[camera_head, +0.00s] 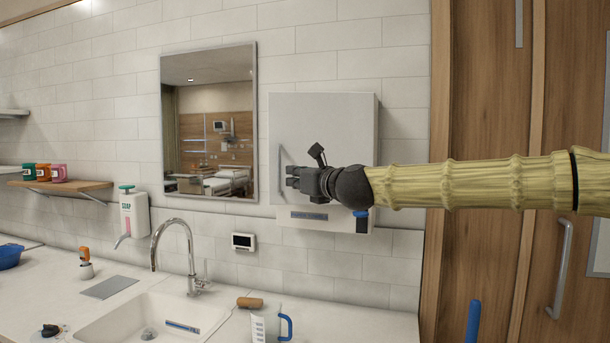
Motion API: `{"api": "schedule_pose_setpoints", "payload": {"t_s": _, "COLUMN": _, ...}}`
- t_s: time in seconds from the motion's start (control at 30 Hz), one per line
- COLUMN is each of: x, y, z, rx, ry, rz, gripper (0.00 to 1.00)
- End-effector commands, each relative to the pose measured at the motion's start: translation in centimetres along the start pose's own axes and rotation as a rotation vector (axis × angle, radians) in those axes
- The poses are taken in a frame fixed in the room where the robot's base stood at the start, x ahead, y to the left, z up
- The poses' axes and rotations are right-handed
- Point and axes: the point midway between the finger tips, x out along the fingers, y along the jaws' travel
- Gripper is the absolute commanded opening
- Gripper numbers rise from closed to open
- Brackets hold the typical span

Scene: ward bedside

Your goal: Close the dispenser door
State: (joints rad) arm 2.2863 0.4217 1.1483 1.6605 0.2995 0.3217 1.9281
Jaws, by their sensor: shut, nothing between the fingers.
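The dispenser (335,218) is a white box on the tiled wall, right of the mirror. Its door (322,120) is a flat pale front panel with a grey bar handle (282,160) near the left edge. I cannot tell whether the door stands slightly ajar or is flush. My gripper (291,177) is dark and shut, with nothing in it. It lies in front of the door's lower half, its fingers pointing left towards the handle. Contact with the door cannot be made out. The gripper and wrist hide part of the door's lower right.
Below are the sink (140,317), the tap (185,240) and a measuring jug (265,325) with a blue handle. A soap dispenser (133,215) hangs left of the mirror (209,125). Wooden doors (480,90) stand at the right, behind my arm.

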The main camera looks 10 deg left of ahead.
Motion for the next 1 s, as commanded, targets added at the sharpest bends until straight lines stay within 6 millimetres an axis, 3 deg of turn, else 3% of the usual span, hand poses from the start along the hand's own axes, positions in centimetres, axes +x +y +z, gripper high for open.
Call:
{"api": "schedule_pose_setpoints", "payload": {"t_s": 0.3, "x": 3.6, "y": 0.1, "z": 0.0, "rx": -0.001, "ry": 0.002, "rz": 0.001, "gripper": 0.0}}
{"api": "schedule_pose_setpoints", "payload": {"t_s": 0.83, "x": 4.2, "y": 0.0, "z": 0.0, "rx": -0.001, "ry": 0.0, "rz": -0.002, "gripper": 0.0}}
{"api": "schedule_pose_setpoints", "payload": {"t_s": 1.0, "x": 5.6, "y": -0.3, "z": 0.1, "rx": -0.001, "ry": -0.001, "rz": -0.051, "gripper": 0.0}}
